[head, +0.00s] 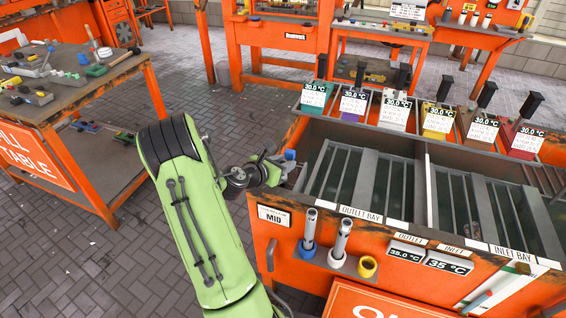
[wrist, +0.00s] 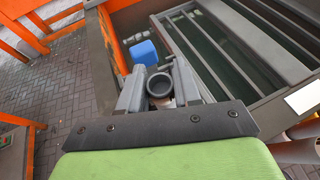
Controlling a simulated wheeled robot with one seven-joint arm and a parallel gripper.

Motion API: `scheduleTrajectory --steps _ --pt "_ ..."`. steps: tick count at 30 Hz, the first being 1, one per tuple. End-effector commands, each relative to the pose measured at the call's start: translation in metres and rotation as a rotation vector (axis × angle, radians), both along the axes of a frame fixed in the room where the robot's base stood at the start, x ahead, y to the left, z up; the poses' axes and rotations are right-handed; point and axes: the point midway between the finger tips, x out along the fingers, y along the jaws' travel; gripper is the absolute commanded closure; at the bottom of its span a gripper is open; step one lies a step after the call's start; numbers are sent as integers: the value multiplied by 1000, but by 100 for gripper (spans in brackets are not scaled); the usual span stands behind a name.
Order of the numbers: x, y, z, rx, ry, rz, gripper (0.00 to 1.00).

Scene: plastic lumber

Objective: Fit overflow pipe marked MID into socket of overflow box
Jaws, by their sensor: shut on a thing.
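My gripper (wrist: 160,82) is shut on a grey pipe, with one finger on each side of it. The pipe's round open mouth (wrist: 160,86) faces the wrist camera; its lower end is hidden, and no marking on it can be read. In the head view my gripper (head: 284,168) is at the left end of the orange tank, over the narrow end compartment that seems to be the overflow box (wrist: 122,36). A "MID" label (head: 273,216) is on the tank front below. The socket is hidden, so I cannot tell whether the pipe touches it.
A blue block-like part (wrist: 143,53) is just beyond the fingers. Slatted bays (head: 350,178) lie to the right. A cluttered table (head: 75,90) stands at left.

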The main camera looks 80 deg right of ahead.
Motion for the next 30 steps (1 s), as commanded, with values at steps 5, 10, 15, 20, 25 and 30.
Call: scheduleTrajectory --steps 5,10,15,20,25,30 --pt "0 0 -5 0 1 0 100" --pt "0 0 -10 0 1 0 100" --pt "0 0 -14 1 1 2 100" --pt "0 0 -18 0 0 1 100" --pt "0 0 -19 0 0 1 57" --pt "0 0 -19 0 1 0 38"
